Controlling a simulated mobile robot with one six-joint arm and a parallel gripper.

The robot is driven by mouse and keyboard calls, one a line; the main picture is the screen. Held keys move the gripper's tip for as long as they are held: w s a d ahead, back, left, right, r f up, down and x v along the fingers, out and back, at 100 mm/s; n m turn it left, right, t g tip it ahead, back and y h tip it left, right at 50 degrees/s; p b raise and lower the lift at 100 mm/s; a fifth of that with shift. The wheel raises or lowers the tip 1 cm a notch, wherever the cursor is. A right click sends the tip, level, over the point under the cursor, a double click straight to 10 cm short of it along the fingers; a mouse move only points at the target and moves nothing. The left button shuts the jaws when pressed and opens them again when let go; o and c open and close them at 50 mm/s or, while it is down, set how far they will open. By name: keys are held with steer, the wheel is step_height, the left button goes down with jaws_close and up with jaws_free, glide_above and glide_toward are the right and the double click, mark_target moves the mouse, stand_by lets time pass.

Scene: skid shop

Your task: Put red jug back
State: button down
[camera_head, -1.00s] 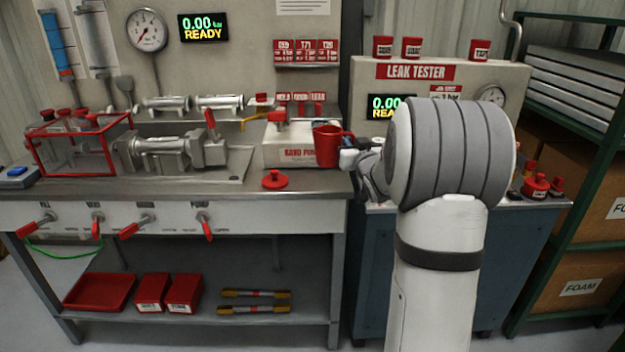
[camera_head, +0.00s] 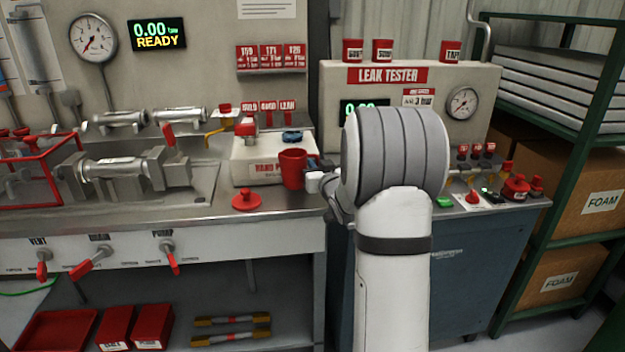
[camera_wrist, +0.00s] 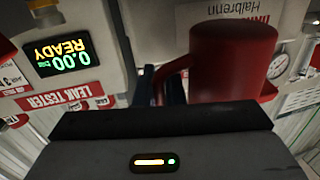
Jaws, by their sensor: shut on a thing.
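The red jug (camera_head: 292,169) is in front of the white hand pump box (camera_head: 262,160) at the right end of the bench in the head view. My gripper (camera_head: 312,172) is at the jug's right side, shut on its handle. In the wrist view the jug (camera_wrist: 230,62) fills the upper right, and its handle (camera_wrist: 165,80) runs between the dark fingers. The jug looks upright in the head view. I cannot tell whether its base touches the bench or hangs just above it.
A red knobbed disc (camera_head: 246,200) lies on the bench, left of the jug. The clamped valve (camera_head: 125,168) is farther left. The leak tester (camera_head: 410,95) and its blue cabinet (camera_head: 470,265) stand right, with small red fittings on top. A green shelf (camera_head: 548,215) holds foam boxes.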

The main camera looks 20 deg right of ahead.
steer(key=shift+f, duration=1.7)
steer(key=shift+f+b, duration=0.15)
steer(key=shift+b, duration=0.2)
steer(key=c, duration=1.5)
jaws_free()
